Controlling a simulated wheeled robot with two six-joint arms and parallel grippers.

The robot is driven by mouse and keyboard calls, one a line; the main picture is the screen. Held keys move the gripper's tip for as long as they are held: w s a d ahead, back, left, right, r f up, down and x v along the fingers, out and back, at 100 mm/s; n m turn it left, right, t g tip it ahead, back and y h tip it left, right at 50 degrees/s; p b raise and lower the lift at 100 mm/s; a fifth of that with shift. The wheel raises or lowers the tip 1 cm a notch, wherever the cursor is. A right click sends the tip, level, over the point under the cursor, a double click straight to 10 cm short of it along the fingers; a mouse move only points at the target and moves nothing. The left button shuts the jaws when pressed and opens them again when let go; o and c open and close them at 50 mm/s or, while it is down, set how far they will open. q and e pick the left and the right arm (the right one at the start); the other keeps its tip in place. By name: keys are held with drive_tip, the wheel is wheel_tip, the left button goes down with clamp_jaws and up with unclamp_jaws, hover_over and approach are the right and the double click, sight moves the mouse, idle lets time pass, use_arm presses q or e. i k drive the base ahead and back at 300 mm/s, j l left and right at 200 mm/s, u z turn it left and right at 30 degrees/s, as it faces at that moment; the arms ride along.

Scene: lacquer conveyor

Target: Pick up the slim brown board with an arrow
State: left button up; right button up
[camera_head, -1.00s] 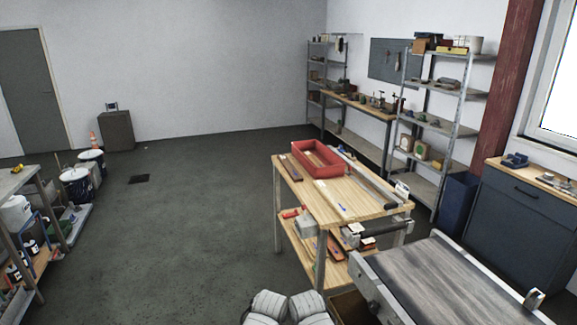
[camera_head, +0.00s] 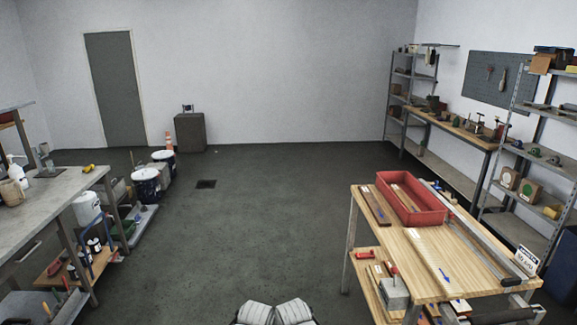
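A slim brown board (camera_head: 377,206) lies flat on the wooden table (camera_head: 395,240) at the right, just left of a red tray (camera_head: 441,217). It has a small pale mark near its far end; I cannot make out an arrow. More slim boards (camera_head: 407,200) lie inside the red tray. A long pale strip (camera_head: 425,252) with a small blue mark lies in front of the tray. Two white ribbed parts of mine show at the bottom edge, away from the table. Neither gripper can be seen.
A long metal rail (camera_head: 470,238) and a small sign (camera_head: 526,261) are on the table's right side. The grey floor (camera_head: 235,235) between is clear.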

sight(381, 218)
drive_tip(key=i, duration=0.8)
drive_tip(key=i+j+z, duration=0.1)
drive_tip(key=i, duration=0.7)
drive_tip(key=i+j+z, duration=0.1)
drive_tip(key=i+z, duration=0.35)
drive_tip(key=i+j+z, duration=0.2)
drive_tip(key=z, duration=0.3)
drive_tip(key=i+j+z, duration=0.6)
drive_tip(key=j+z, duration=0.3)
drive_tip(key=i+j+z, duration=0.2)
drive_tip(key=j+z, duration=0.75)
drive_tip(key=i+l, duration=0.05)
